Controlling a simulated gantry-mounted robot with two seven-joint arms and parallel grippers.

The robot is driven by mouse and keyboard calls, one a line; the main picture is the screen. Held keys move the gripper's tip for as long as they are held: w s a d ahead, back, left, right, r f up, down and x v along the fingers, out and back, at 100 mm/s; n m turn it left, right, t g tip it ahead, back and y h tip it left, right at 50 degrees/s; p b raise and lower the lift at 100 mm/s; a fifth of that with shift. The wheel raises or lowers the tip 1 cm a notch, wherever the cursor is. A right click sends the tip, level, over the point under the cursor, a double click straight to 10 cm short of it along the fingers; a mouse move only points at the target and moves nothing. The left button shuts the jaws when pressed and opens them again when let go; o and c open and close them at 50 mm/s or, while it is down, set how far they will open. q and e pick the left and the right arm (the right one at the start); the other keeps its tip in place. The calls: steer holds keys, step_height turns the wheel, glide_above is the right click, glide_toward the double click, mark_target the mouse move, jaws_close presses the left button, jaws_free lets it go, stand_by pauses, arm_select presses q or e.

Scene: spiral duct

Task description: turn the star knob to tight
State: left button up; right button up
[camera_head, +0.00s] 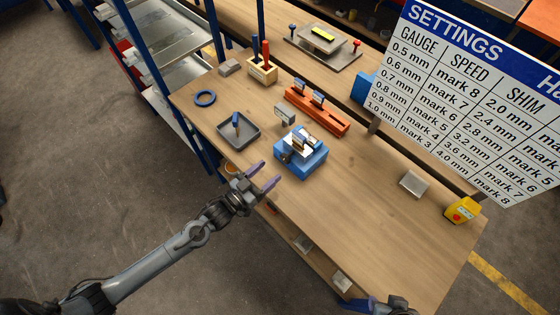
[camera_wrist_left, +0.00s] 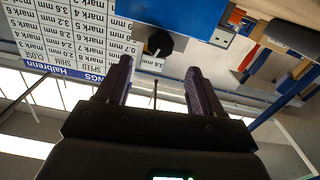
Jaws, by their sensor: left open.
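A black knob (camera_wrist_left: 158,43) with a pale pointer mark sits on the side of a blue machine (camera_wrist_left: 185,14) in the left wrist view; I take it to be the star knob. In the head view the blue machine (camera_head: 312,165) stands near the front edge of the bench, and the knob is hard to make out. My left gripper (camera_head: 264,176) is open and empty in front of the machine. In the left wrist view its purple fingers (camera_wrist_left: 158,70) point toward the knob, apart from it. My right gripper (camera_head: 372,304) is partly cut off at the bottom edge; its opening is unclear.
A grey tray (camera_head: 252,140) with a blue-handled tool lies left of the machine. An orange rail block (camera_head: 318,112) stands behind it. A settings board (camera_head: 470,90) stands at the right, with a yellow box with a red button (camera_head: 462,210) below.

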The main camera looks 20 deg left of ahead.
mark_target(283, 159)
arm_select(q)
steer(key=shift+x, duration=3.2)
steer(key=c, duration=1.1)
steer(key=shift+o, duration=0.2)
